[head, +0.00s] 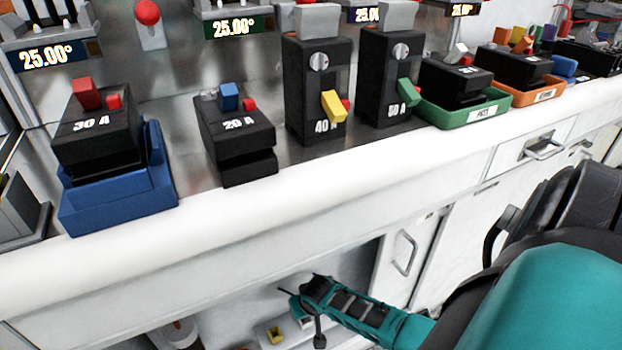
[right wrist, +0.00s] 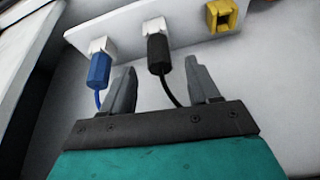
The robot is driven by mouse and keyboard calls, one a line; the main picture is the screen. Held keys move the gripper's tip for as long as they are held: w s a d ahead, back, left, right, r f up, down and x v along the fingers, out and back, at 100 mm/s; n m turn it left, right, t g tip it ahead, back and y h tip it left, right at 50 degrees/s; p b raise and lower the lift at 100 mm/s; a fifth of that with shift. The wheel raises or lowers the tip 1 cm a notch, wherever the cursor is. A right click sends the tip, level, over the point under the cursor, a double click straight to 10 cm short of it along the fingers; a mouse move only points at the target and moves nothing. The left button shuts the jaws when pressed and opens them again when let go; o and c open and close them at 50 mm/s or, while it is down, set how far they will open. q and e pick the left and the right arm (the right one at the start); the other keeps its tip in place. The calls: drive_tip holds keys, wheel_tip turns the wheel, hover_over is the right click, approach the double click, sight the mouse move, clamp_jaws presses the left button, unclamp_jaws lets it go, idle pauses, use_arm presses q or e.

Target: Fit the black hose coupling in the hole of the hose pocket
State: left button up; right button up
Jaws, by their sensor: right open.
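In the right wrist view a black coupling (right wrist: 158,52) hangs at the middle white pocket (right wrist: 154,26) on a white panel, with a thin black hose running down from it. Its upper end meets the pocket; I cannot tell how deep it sits. My right gripper (right wrist: 160,66) is open, one finger on each side of the black coupling, with visible gaps. A blue coupling (right wrist: 98,69) sits at the left white pocket (right wrist: 103,45). A yellow pocket (right wrist: 221,15) on the right has an empty square opening. My left gripper is not in view.
In the head view my right arm reaches into an open bay under the white counter (head: 250,190). Black breakers (head: 235,135), a blue tray (head: 120,205) and a green tray (head: 470,115) stand on the counter. A cabinet door handle (head: 405,252) is right of the bay.

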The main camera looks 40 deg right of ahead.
drive_tip(key=p+v, duration=0.4)
drive_tip(key=v, duration=0.5)
idle(0.3)
